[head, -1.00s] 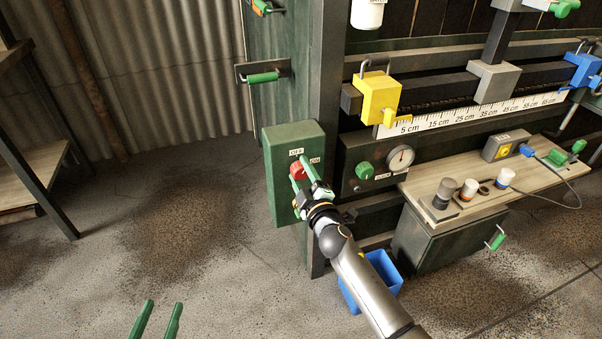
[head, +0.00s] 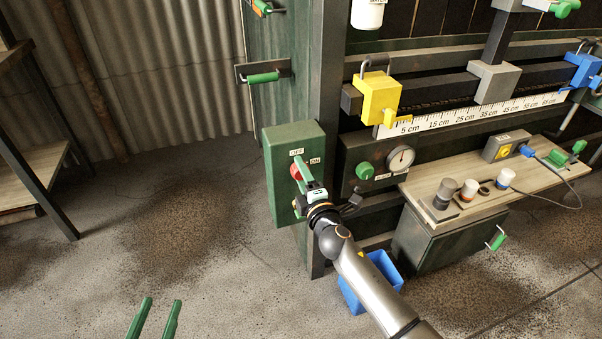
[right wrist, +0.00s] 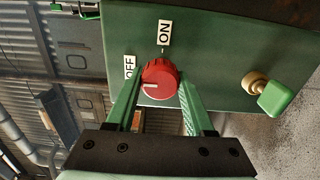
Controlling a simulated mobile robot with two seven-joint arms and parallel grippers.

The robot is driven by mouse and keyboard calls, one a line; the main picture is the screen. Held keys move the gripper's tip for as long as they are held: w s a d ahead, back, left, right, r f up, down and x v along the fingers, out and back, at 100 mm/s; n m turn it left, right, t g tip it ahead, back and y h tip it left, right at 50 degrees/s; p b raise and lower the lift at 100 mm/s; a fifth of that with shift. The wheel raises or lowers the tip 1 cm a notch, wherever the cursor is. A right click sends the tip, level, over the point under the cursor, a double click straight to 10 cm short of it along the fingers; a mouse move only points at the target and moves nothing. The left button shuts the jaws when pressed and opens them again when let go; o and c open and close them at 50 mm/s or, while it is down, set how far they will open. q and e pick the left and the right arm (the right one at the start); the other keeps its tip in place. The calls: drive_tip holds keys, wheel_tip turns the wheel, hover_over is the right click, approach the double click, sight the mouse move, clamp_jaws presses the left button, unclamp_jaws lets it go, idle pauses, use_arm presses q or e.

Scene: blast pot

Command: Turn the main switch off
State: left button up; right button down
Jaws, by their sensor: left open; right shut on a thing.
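The main switch is a red round knob (head: 295,172) on the front of a green box (head: 292,138), with OFF and ON labels beside it. In the right wrist view the knob (right wrist: 160,79) has a white mark on its left side, roughly toward the OFF label (right wrist: 130,67) and away from the ON label (right wrist: 165,33). My right gripper (head: 301,170) is shut on the knob, one finger on each side, and hides part of it in the head view. My left gripper (head: 162,302) is open and empty over the floor at the bottom left.
A panel with a green knob and a gauge (head: 400,158) is right of the box. A blue bin (head: 385,265) stands below, partly behind my right arm. A wooden-topped bench (head: 455,190) is at the right. The floor at the left is clear.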

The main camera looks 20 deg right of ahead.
idle(0.3)
drive_tip(key=c, duration=0.5)
unclamp_jaws()
use_arm(q)
drive_tip(key=shift+r, duration=0.15)
use_arm(e)
drive_tip(key=shift+o, duration=1.2)
use_arm(q)
wheel_tip(320, 180, down, 6)
drive_tip(key=s+n+g+p, duration=0.1)
drive_tip(key=s+g, duration=0.1)
drive_tip(key=shift+f+g+y, duration=0.25)
drive_tip(key=shift+g+y, duration=0.15)
use_arm(e)
drive_tip(key=s, duration=1.2)
drive_tip(key=shift+s+d, duration=0.2)
drive_tip(key=shift+s, duration=0.05)
use_arm(q)
drive_tip(key=shift+r, duration=0.1)
